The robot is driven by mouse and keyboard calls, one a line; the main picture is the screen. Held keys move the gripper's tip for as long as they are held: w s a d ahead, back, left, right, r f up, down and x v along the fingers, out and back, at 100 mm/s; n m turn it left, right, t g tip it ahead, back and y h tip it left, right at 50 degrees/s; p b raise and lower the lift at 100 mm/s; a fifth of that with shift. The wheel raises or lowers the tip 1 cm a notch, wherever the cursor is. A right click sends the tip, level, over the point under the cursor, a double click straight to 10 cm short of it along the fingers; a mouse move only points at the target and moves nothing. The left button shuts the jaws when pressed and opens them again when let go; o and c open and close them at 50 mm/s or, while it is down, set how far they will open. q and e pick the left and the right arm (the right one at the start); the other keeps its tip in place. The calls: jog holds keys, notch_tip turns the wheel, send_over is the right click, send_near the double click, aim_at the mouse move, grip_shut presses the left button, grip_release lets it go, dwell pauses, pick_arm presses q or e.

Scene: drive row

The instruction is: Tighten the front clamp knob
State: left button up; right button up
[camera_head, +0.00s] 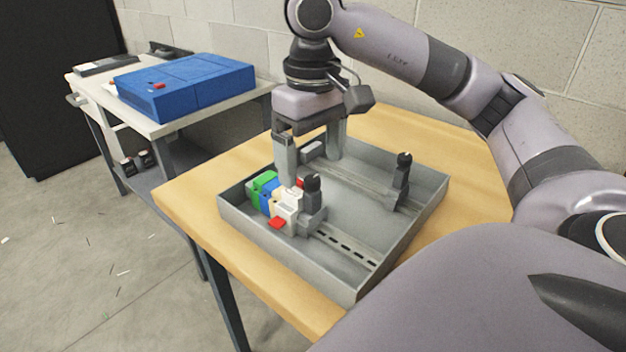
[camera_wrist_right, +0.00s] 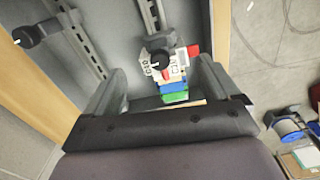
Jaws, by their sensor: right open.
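The front clamp knob (camera_head: 312,184) is black and stands on a grey clamp (camera_head: 311,217) at the end of a row of coloured terminal blocks (camera_head: 267,192) on the near rail. In the right wrist view the knob (camera_wrist_right: 160,59) appears between the fingers, beyond their tips. My right gripper (camera_head: 311,171) is open and empty, pointing down over the tray behind the knob in the head view; it also shows in the wrist view (camera_wrist_right: 160,68). I cannot tell the exact gap to the knob. My left gripper is not in view.
The grey metal tray (camera_head: 428,205) on the wooden table (camera_head: 190,205) has low walls. A second black knob (camera_head: 404,159) stands on the far rail (camera_head: 350,180). A blue case (camera_head: 190,85) lies on a side table at left. The tray floor between the rails is mostly clear.

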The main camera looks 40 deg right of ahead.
dwell(0.3)
jog(key=shift+f+b, duration=1.1)
jog(key=shift+f, duration=0.15)
jog(key=c, duration=1.5)
jog(key=shift+w+r, duration=0.1)
jog(key=shift+w, duration=0.05)
jog(key=shift+w, duration=0.1)
